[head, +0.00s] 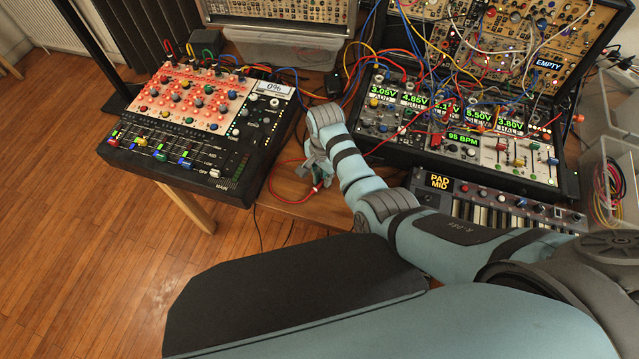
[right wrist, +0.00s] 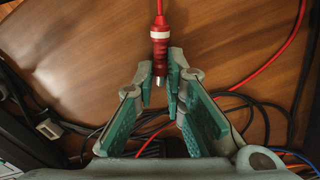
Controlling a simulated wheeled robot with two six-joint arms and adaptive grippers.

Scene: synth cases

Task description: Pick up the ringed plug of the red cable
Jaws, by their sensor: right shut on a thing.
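The red plug with a white ring (right wrist: 160,34) shows in the right wrist view, its red cable (right wrist: 265,62) curving off to the right. My right gripper (right wrist: 161,72) is shut on the plug's lower part, with the metal tip between its fingers, pointing toward the palm. In the head view my right gripper (head: 316,174) is low over the wooden table, between the mixer and the synth case, partly hidden by my own arm. The red cable (head: 272,178) also loops on the table there. My left gripper is not in view.
A mixer (head: 190,125) stands left of the gripper. A synth case (head: 460,130) full of patch cables and a keyboard (head: 490,205) are on the right. Black cables (right wrist: 225,98) lie on the table under the gripper. A clear bin (head: 610,150) stands at the far right.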

